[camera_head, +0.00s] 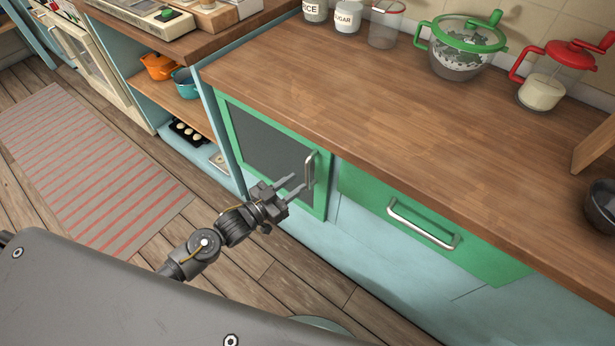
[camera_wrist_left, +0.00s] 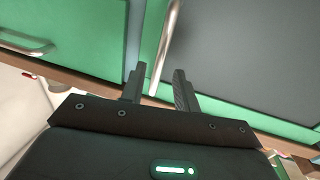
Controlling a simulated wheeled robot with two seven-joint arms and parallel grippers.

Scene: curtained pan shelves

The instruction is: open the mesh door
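The mesh door (camera_head: 265,143), a dark grey panel in a green frame, is shut on the cabinet under the wooden counter. Its upright silver bar handle (camera_head: 311,168) is on the right side of the frame. My left gripper (camera_head: 297,184) is open just in front of the handle's lower part. In the left wrist view, the handle (camera_wrist_left: 166,45) appears in the gap between the two open fingers of the gripper (camera_wrist_left: 160,84), and the grey panel (camera_wrist_left: 240,55) fills the right side. Contact with the handle cannot be told. My right gripper is not in view.
A green drawer (camera_head: 450,245) with a silver handle is right of the door. Open shelves (camera_head: 170,95) with an orange pot (camera_head: 158,67) and a blue pot (camera_head: 186,82) are at the left. Wooden floor and a striped rug (camera_head: 85,165) lie in front.

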